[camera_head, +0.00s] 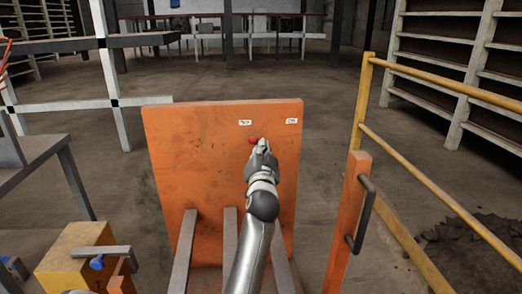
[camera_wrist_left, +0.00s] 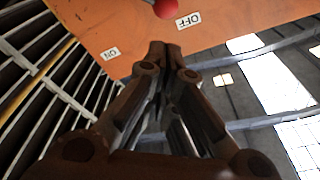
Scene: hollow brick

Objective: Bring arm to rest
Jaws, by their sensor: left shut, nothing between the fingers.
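My left gripper (camera_head: 262,146) is shut and empty in front of an upright orange panel (camera_head: 215,160). A small red knob (camera_head: 252,140) on the panel shows just above and left of the fingertips. The knob sits below and near the OFF label (camera_head: 245,122); the ON label (camera_head: 291,121) is further right. In the left wrist view the shut fingers (camera_wrist_left: 165,48) point up toward the panel (camera_wrist_left: 125,25). The red knob (camera_wrist_left: 166,8) is cut by the top edge there, apart from the fingertips in the picture. My right gripper is not in view.
A yellow railing (camera_head: 410,160) and an orange post with a dark handle (camera_head: 350,215) stand at the right. A yellow block with a lever (camera_head: 75,250) is at the lower left. Grey tables (camera_head: 40,150) stand at the left. The floor behind the panel is open.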

